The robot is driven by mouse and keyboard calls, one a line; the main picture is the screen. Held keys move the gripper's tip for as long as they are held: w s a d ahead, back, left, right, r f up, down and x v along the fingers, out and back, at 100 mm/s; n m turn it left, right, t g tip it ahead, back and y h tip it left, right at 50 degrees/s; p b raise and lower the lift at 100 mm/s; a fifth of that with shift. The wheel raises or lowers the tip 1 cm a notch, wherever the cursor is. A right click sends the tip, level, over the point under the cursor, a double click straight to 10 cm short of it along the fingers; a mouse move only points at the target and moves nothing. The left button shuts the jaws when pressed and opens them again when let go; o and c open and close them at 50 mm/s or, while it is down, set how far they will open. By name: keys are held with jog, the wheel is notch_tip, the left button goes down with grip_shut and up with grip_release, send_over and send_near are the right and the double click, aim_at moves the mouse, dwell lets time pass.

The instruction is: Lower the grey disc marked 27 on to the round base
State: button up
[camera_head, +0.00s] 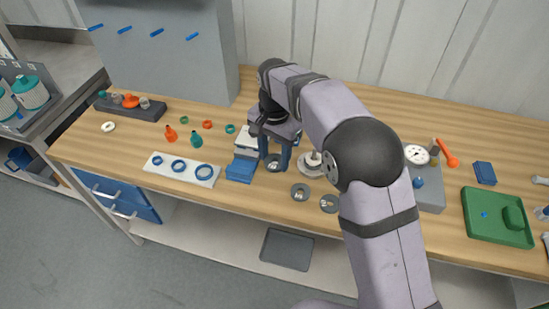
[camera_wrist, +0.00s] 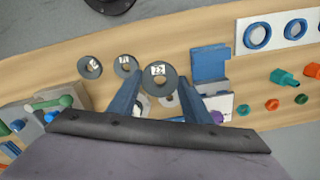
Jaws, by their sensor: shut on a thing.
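The grey disc (camera_head: 273,166) is a flat ring with a central hole and a white number label. It also shows in the wrist view (camera_wrist: 159,88), where the label's small digits look like 27. My gripper (camera_head: 276,160) is shut on this disc, a blue finger on each side; its fingertips also show in the wrist view (camera_wrist: 160,82). The round base (camera_head: 307,170) is pale, with an upright white post, just right of the disc in the head view. My arm partly covers it. The disc is apart from the post; its exact height is unclear.
Two other grey labelled discs (camera_head: 299,192) (camera_head: 329,203) lie near the table's front edge. A grey block with a dial (camera_head: 431,195) is to the right.

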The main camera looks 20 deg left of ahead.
jog(key=shift+r+p, duration=1.75)
jog(key=shift+r, duration=0.1)
jog(key=shift+w+d+r+m+p, duration=0.1)
jog(key=shift+w+d+m+p, duration=0.45)
jog(key=shift+w+d+p, duration=1)
jog(key=shift+w+d+r+m+p, duration=0.1)
jog(key=shift+w+d+m+p, duration=0.5)
jog(key=shift+w+d+p, duration=0.9)
jog(key=shift+w+d+r+m+p, duration=0.1)
jog(key=shift+w+d+m+p, duration=0.45)
jog(key=shift+w+d+p, duration=1)
jog(key=shift+w+d+b, duration=0.25)
jog(key=shift+w+b, duration=0.2)
jog(key=shift+w, duration=0.05)
jog(key=shift+f, duration=0.2)
